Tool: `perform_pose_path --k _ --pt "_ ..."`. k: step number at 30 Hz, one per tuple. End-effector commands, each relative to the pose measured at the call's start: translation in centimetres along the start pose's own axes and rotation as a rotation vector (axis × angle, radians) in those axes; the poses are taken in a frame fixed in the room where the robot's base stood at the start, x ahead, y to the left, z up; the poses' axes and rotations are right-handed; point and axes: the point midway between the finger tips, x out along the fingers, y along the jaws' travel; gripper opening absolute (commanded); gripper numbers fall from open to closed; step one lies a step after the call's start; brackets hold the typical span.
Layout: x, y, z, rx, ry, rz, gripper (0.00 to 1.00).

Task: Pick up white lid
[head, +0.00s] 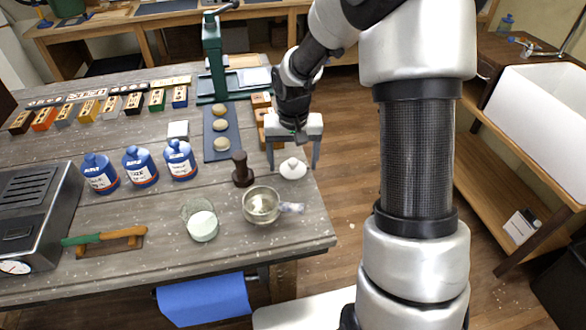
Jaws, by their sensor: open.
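The white lid (293,169) is a small round cover with a knob on top. It lies on the wooden table near its right edge, in the head view. My gripper (294,162) is open above the lid, with one finger on the left side and one on the right side of it as seen here. No contact with the lid can be made out, and the exact height of the fingertips over the table is hard to tell.
A dark brown tamper (242,170) stands just left of the lid. A metal pot with a clear handle (262,205) and a glass of white contents (202,222) are in front. Blue bottles (139,166) stand farther left. A green press (213,60) stands behind.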

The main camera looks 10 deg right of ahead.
Motion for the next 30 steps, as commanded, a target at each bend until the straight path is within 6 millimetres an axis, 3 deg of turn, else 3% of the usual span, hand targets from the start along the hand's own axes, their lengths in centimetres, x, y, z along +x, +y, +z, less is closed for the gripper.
perform_pose_path --k 8,16,24,30 --pt "0.3 0.0 0.0 0.0 0.001 0.0 0.75" --pt "0.3 0.0 0.0 0.0 0.001 0.0 0.32" --pt "0.0 0.0 -0.1 0.0 0.002 0.0 0.32" --pt "-3.1 0.0 -0.6 0.001 0.006 0.0 0.32"
